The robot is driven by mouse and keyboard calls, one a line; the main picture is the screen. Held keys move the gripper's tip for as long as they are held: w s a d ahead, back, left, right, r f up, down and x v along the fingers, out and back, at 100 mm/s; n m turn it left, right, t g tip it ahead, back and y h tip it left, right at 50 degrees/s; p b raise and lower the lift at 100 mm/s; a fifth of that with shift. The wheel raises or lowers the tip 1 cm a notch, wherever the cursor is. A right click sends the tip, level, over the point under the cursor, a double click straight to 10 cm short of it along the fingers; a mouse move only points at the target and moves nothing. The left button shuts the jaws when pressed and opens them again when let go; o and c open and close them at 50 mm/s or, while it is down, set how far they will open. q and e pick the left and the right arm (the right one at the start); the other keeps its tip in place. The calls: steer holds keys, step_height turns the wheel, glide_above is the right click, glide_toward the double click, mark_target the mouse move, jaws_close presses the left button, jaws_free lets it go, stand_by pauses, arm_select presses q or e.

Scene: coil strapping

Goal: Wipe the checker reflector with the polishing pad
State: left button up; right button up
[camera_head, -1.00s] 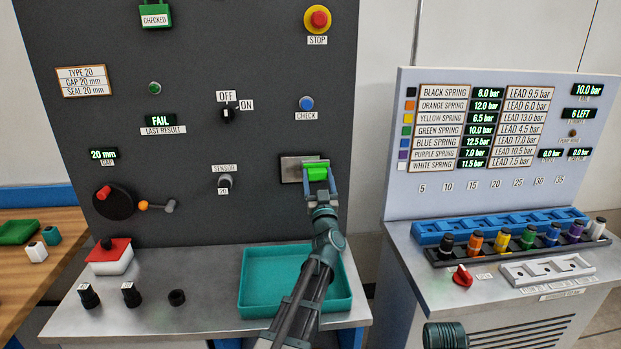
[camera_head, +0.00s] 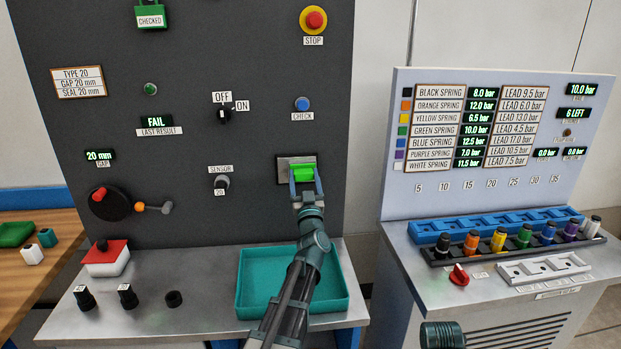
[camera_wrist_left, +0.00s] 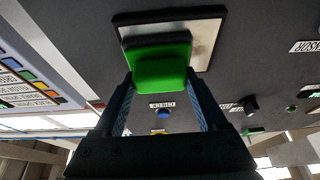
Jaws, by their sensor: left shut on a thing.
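The checker reflector (camera_head: 284,164) is a small silvery plate in a dark frame on the grey panel, right of the sensor knob. It also shows at the top of the left wrist view (camera_wrist_left: 207,36). The polishing pad (camera_head: 303,173) is a bright green block with a dark backing, in front of the plate and covering much of it. My left gripper (camera_head: 306,182) is shut on the pad (camera_wrist_left: 160,72). The pad looks to be at the plate's face, but I cannot tell whether it touches.
A teal tray (camera_head: 243,285) lies on the bench below my left arm. The blue check button (camera_head: 302,104) and red stop button (camera_head: 314,19) are above the reflector. A spring station (camera_head: 480,150) stands at the right. A red-topped box (camera_head: 106,257) sits at the bench's left.

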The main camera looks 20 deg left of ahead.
arm_select(q)
steer(key=shift+a, duration=0.1)
steer(key=shift+s+a, duration=0.55)
steer(key=shift+a, duration=0.4)
steer(key=shift+s+a, duration=0.6)
steer(key=shift+a, duration=0.3)
steer(key=shift+s+a, duration=0.55)
steer(key=shift+a, duration=0.4)
steer(key=s+d, duration=0.3)
steer(key=s, duration=0.2)
steer(key=shift+s+d, duration=0.1)
steer(key=shift+s+d, duration=0.4)
steer(key=shift+s, duration=0.25)
steer(key=shift+s+d, duration=0.4)
steer(key=shift+s, duration=0.2)
